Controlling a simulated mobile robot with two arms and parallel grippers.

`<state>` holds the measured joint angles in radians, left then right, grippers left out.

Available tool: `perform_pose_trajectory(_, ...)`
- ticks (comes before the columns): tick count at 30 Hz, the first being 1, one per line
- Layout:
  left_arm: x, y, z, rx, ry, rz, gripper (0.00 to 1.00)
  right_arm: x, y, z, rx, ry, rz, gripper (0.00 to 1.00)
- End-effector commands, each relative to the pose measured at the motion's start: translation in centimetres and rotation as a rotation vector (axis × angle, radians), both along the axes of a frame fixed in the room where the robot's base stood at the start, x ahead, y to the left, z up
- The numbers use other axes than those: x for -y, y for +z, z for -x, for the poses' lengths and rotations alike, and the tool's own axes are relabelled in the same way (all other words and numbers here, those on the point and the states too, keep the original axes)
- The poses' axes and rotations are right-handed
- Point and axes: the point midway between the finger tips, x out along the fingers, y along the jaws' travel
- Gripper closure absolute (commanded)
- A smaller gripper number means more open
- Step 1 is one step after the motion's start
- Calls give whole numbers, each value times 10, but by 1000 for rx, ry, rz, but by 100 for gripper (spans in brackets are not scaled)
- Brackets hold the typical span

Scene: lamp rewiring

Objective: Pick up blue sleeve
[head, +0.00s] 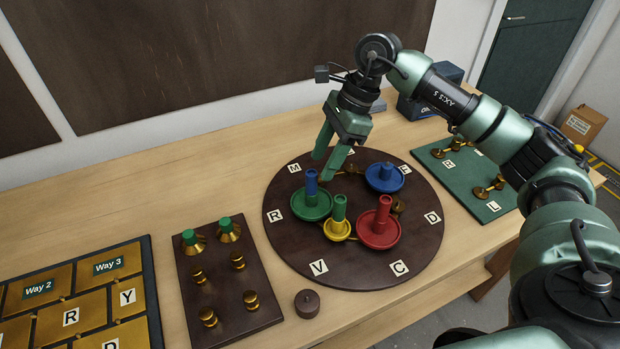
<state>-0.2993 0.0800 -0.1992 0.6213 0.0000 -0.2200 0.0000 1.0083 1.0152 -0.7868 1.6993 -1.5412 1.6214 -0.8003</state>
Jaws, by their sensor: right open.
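A blue sleeve (311,183) stands upright in the green dish (313,207) on the left of the round dark board (290,248). My right gripper (320,168) is open, its green fingers pointing down just above and right of that sleeve; I cannot tell whether they touch it. Nothing shows between the fingers. A blue dish (398,184) with a short blue post stands at the back right of the board. A green sleeve (340,206) stands in the yellow dish (338,236), and a red sleeve (383,208) stands in the red dish (375,238). My left gripper is out of view.
A dark rack (233,318) with brass pieces, two green-topped, lies left of the board. A lettered tray (150,290) is at far left. A small brown knob (307,303) sits in front. A green mat (500,204) with brass parts lies right. The table's back left is clear.

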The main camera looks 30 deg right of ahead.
Motion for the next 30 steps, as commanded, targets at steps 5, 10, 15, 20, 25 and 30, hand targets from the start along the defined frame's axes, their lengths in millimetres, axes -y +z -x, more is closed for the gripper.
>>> perform_pose_trajectory(5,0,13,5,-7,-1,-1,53,-11,-17,-1,-4,2,-3,52)
perform_pose_trajectory(10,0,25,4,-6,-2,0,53,-23,-41,-4,-4,2,-5,52)
perform_pose_trajectory(15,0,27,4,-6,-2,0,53,-27,-53,-5,0,1,-5,52)
perform_pose_trajectory(20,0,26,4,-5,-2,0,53,-27,-54,-5,0,1,-5,52)
perform_pose_trajectory(25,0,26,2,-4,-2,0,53,-27,-53,-5,0,1,-5,88)
perform_pose_trajectory(30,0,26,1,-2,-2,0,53,-27,-53,-5,0,0,-5,100)
